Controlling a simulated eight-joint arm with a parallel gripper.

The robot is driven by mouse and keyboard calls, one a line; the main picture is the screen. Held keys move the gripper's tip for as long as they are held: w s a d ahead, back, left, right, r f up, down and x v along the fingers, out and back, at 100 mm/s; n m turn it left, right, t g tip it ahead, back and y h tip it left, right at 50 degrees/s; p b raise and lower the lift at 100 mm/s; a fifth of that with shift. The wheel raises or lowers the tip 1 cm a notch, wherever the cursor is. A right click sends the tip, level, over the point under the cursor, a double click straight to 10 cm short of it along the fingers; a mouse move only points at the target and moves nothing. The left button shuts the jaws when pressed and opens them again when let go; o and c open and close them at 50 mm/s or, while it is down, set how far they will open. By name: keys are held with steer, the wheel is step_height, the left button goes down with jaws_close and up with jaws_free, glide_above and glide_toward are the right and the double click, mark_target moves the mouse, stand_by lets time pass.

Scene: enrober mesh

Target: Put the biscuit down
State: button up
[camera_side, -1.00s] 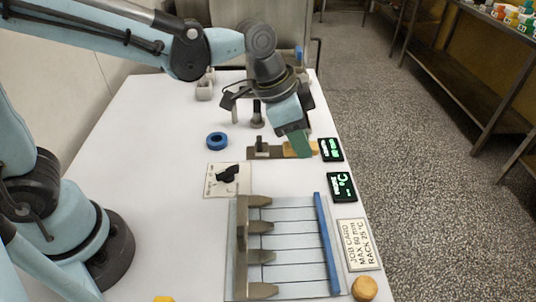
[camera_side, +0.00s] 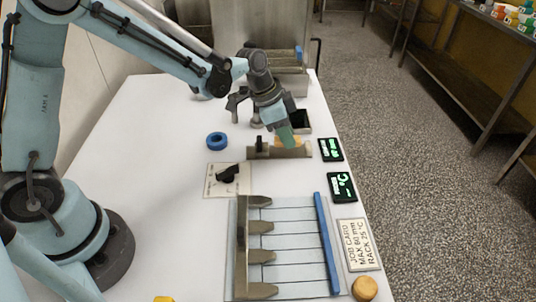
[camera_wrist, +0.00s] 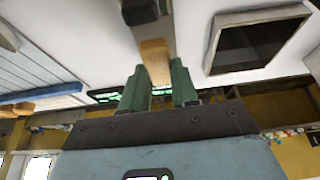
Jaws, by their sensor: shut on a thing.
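My gripper (camera_side: 286,137) points down over a low grey fixture (camera_side: 262,152) at the middle right of the table. Its green fingers also show in the wrist view (camera_wrist: 159,86), shut on a tan biscuit (camera_wrist: 155,58). In the side view the biscuit (camera_side: 297,142) shows in part at the fingertips, at the fixture's right part. The fingers hide some of it. It looks level with the fixture's top, but I cannot tell whether it rests there. The fixture also shows beyond the biscuit in the wrist view (camera_wrist: 163,30).
A dark open tray (camera_side: 302,121) stands just behind the gripper. Two black displays (camera_side: 331,150) (camera_side: 341,187) lie to the right. A blue ring (camera_side: 217,141), a dial plate (camera_side: 227,180) and a slotted rack (camera_side: 292,240) are nearby. A round tan piece (camera_side: 364,288) lies at the front right.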

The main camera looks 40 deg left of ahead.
steer(key=shift+f, duration=1)
steer(key=shift+f, duration=0.15)
steer(key=o, duration=0.8)
steer(key=v, duration=1.2)
steer(key=s+a+r+n+t+y, duration=0.1)
steer(key=s+a+n+t, duration=0.1)
steer(key=s+n, duration=0.2)
steer(key=s+a+r+n+t+y, duration=0.1)
steer(key=s+a+n+t+y, duration=0.1)
steer(key=s+n, duration=0.3)
steer(key=shift+s+a, duration=0.45)
steer(key=shift+s, duration=1.8)
